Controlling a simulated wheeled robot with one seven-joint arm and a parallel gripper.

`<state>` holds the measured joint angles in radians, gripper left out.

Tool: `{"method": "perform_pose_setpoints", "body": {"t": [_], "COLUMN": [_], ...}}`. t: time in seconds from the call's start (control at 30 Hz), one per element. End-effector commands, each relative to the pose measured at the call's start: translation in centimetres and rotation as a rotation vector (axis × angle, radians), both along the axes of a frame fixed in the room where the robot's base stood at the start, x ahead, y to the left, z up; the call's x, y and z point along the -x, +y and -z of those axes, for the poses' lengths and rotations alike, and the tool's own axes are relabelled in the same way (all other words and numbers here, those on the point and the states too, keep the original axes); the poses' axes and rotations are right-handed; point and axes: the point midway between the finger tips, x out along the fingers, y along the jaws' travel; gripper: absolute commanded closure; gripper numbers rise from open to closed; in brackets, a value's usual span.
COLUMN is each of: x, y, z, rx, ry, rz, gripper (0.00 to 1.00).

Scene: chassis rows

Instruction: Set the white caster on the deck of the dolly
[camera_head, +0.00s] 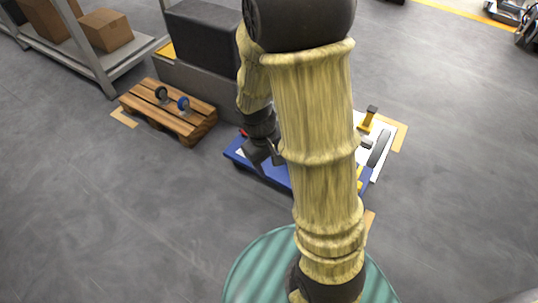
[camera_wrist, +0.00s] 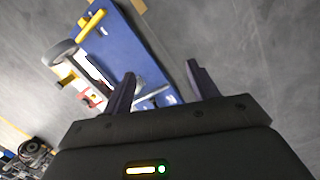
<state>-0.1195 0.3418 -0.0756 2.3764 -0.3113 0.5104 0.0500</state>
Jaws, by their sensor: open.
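The blue dolly deck (camera_head: 262,173) lies low on the floor, largely hidden behind my arm; it also shows in the wrist view (camera_wrist: 128,48). My gripper (camera_head: 262,155) is above the left end of the dolly. In the wrist view my gripper (camera_wrist: 161,72) has its fingers apart with nothing between them. Small red and white parts show near that end of the deck, partly hidden by a finger. I cannot pick out the white caster with certainty. A caster with a blue wheel (camera_head: 184,103) and one with a dark wheel (camera_head: 161,94) stand on the wooden pallet.
The wooden pallet (camera_head: 196,127) sits left of the dolly. Shelving with a cardboard box (camera_head: 105,30) stands at upper left.

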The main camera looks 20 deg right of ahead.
Motion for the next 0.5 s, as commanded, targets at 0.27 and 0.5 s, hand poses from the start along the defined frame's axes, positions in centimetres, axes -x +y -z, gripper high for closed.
{"method": "perform_pose_setpoints", "body": {"t": [0.27,0.5], "x": [2.3,2.9], "y": [1.5,1.8], "z": [-5.4,-6.6], "rx": [-0.165,-0.202], "ry": [-0.247,-0.313], "rz": [0.204,0.257], "gripper": [0.41,0.41]}}
